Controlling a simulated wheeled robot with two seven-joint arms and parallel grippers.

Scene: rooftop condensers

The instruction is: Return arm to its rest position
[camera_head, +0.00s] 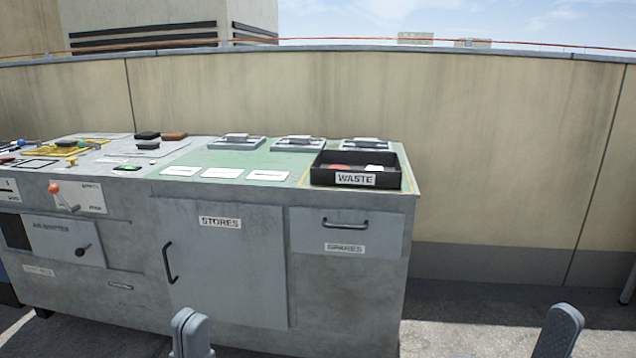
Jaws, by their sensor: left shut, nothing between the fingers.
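My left gripper (190,334) shows at the bottom edge, left of centre, in front of the grey workbench (345,285). Its fingers are together with nothing between them. It is apart from the bench items. A grey piece that looks like my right gripper (559,330) shows at the bottom right, over the bare floor. Whether it is open or shut cannot be made out. Both arms are mostly below the picture.
The bench has a STORES door (230,270), a SPARES drawer (345,232) and a lever with an orange knob (54,187). A black WASTE tray (355,180) on top holds a red and a white item. Open floor (480,305) lies right of the bench, before the parapet wall (500,150).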

